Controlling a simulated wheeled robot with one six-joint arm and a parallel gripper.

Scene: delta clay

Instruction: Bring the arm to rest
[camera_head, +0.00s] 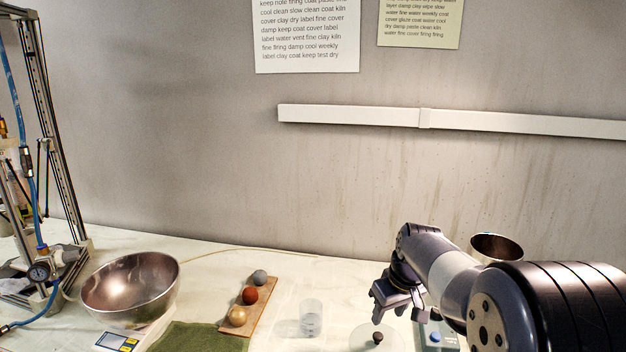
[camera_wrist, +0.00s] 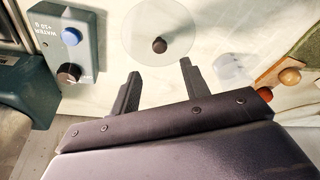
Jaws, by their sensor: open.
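My gripper (camera_head: 396,314) is at the right of the head view, above the table and pointing down. In the wrist view my gripper's two fingers (camera_wrist: 160,69) stand apart with nothing between them. A clear round disc (camera_wrist: 180,20) with a dark knob (camera_wrist: 158,45) lies just beyond the fingertips. In the head view the disc (camera_head: 361,338) and its knob (camera_head: 377,337) are partly below my gripper. I cannot tell the exact gap between fingers and knob.
A grey-blue box (camera_wrist: 60,55) with a blue button stands beside the disc. A clear cup (camera_head: 311,318), a board (camera_head: 263,318) with three balls, a green cloth (camera_head: 200,338) and a metal bowl (camera_head: 130,288) by a scale (camera_head: 118,341) lie left. A metal pot (camera_head: 497,247) stands behind my arm.

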